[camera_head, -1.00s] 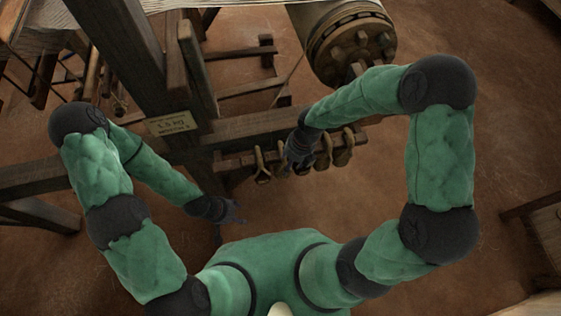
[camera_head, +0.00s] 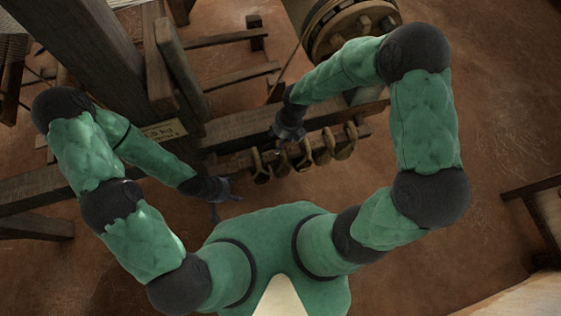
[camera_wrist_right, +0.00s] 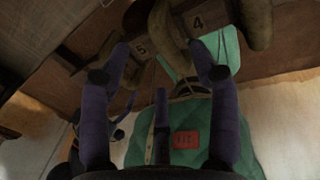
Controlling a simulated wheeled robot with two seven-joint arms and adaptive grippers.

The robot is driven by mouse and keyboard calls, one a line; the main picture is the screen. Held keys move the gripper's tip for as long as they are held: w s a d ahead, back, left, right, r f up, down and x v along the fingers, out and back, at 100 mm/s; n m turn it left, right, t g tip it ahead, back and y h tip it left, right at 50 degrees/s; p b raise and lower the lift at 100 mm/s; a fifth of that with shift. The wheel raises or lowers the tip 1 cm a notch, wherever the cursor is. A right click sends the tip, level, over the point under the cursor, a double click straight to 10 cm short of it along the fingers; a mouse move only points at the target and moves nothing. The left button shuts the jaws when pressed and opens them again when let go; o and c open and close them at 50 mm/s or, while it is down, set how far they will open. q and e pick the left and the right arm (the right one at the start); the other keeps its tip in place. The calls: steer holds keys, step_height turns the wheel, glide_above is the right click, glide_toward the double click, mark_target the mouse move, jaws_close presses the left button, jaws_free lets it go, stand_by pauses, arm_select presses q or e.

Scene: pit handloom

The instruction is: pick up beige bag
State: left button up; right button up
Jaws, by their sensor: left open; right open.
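Several small beige bags hang in a row from a wooden rail of the loom; one beige bag (camera_head: 327,145) is near the middle right of the row. My right gripper (camera_head: 289,133) is open above the row's left part, in front of the rail. In the right wrist view, the open, empty fingers of my right gripper (camera_wrist_right: 157,62) are just below a beige bag (camera_wrist_right: 170,25) beside the number 4. Another bag (camera_wrist_right: 258,22) hangs to its right. My left gripper (camera_head: 222,190) is open and empty, left of and below the row.
A wooden bench (camera_head: 550,210) is at the right edge. The brown floor right of the rail is clear.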

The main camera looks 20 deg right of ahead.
steer(key=f+b, duration=0.2)
steer(key=f, duration=0.1)
steer(key=f+b, duration=0.1)
steer(key=f, duration=0.1)
steer(key=shift+s+a, duration=0.35)
steer(key=shift+a+f, duration=0.1)
steer(key=shift+f, duration=0.15)
steer(key=shift+r, duration=0.1)
steer(key=shift+c, duration=0.3)
steer(key=shift+w, duration=0.1)
jaws_close()
